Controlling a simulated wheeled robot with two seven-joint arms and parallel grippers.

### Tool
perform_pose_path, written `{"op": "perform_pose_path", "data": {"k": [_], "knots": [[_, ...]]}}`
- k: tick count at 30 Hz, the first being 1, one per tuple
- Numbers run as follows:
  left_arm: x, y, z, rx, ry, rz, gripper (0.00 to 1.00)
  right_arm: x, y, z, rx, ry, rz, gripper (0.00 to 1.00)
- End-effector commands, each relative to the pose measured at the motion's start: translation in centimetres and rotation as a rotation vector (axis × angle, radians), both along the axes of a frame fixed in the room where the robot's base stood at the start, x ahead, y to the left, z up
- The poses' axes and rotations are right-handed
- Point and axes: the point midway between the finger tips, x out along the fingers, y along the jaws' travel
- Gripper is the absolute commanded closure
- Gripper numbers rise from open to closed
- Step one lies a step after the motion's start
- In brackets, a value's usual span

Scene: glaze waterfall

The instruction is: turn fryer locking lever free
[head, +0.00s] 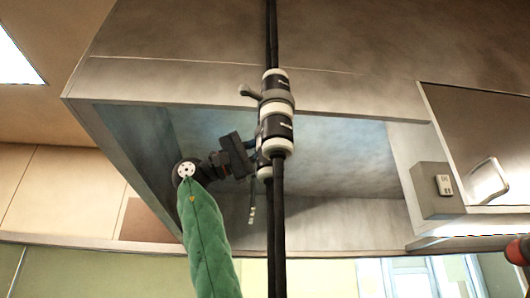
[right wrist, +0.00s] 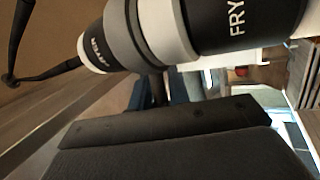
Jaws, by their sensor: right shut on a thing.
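The fryer coupling, black with white and grey rings, hangs on a black vertical pipe in the head view (head: 276,131). In the right wrist view it fills the top, with the letters "FRY" (right wrist: 237,18) readable. My right gripper (head: 247,152), on the green-sleeved arm, reaches in from the left and is shut beside the lower part of the coupling. Its dark jaws (right wrist: 165,122) show in the right wrist view. The fryer locking lever between them is hidden. My left gripper is not in view.
A metal hood (head: 340,60) with a recessed underside surrounds the pipe. A second black line stands close behind it, and a thin metal rod (head: 252,207) hangs nearby. A grey box (head: 435,190) and a cabinet handle (head: 487,181) are at the right.

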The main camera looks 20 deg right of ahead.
Motion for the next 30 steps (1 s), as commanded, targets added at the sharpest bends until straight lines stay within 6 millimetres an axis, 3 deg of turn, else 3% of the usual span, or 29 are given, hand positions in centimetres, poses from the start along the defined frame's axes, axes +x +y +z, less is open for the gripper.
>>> {"op": "perform_pose_path", "data": {"k": [16, 17, 19, 30], "knots": [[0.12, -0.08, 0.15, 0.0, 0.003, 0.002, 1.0, 0.03, -0.09, -0.35, 0.003, 0.0, -0.024, 1.0], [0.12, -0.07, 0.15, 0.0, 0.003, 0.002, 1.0, 0.03, -0.1, -0.34, 0.003, 0.0, -0.024, 0.76], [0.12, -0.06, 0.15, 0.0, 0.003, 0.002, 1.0, 0.02, -0.1, -0.31, 0.003, -0.001, -0.024, 0.64], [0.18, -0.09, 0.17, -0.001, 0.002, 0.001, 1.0, 0.11, 0.1, -0.23, 0.001, 0.0, -0.023, 0.64]]}}
